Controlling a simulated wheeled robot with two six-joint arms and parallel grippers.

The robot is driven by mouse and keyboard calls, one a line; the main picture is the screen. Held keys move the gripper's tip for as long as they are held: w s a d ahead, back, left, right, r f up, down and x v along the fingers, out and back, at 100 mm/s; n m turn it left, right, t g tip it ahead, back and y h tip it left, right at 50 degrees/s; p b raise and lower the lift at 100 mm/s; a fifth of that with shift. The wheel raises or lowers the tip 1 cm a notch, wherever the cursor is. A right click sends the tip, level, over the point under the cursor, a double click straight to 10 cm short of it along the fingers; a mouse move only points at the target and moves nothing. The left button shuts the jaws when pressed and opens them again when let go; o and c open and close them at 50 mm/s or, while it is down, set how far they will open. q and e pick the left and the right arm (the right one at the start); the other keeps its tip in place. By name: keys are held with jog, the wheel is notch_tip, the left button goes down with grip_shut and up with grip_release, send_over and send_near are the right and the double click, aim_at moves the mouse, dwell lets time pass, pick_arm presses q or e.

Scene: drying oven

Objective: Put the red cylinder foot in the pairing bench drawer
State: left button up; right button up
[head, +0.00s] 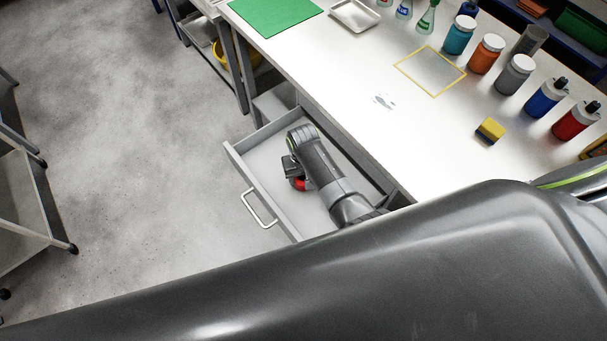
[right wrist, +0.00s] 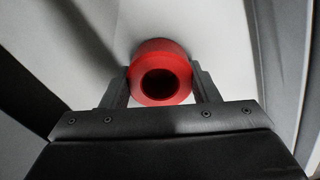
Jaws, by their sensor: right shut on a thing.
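The red cylinder foot (right wrist: 160,72) is a short red ring with a dark round hole, seen in the right wrist view between the two fingers of my right gripper (right wrist: 160,88). The fingers are shut on its sides. In the head view, the red foot (head: 299,184) shows in part beside my right gripper (head: 294,172), inside the outline of the open drawer (head: 238,160). The drawer is grey with a pale handle and stands pulled out from under the white bench (head: 345,100). I cannot tell whether the foot touches the drawer floor. My left gripper is not in view.
The bench top holds a green mat (head: 272,14), a metal tray (head: 355,14), a yellow-framed square (head: 430,72), a yellow-and-black block (head: 490,130) and several jars and bottles. Open floor (head: 110,130) lies left of the drawer. A shelf cart (head: 30,200) stands at far left.

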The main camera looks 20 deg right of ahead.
jog(key=o, duration=1)
jog(key=shift+f, duration=0.15)
jog(key=shift+r, duration=0.5)
notch_tip(320, 180, up, 11)
jog(key=shift+r+p, duration=0.2)
jog(key=shift+p, duration=0.55)
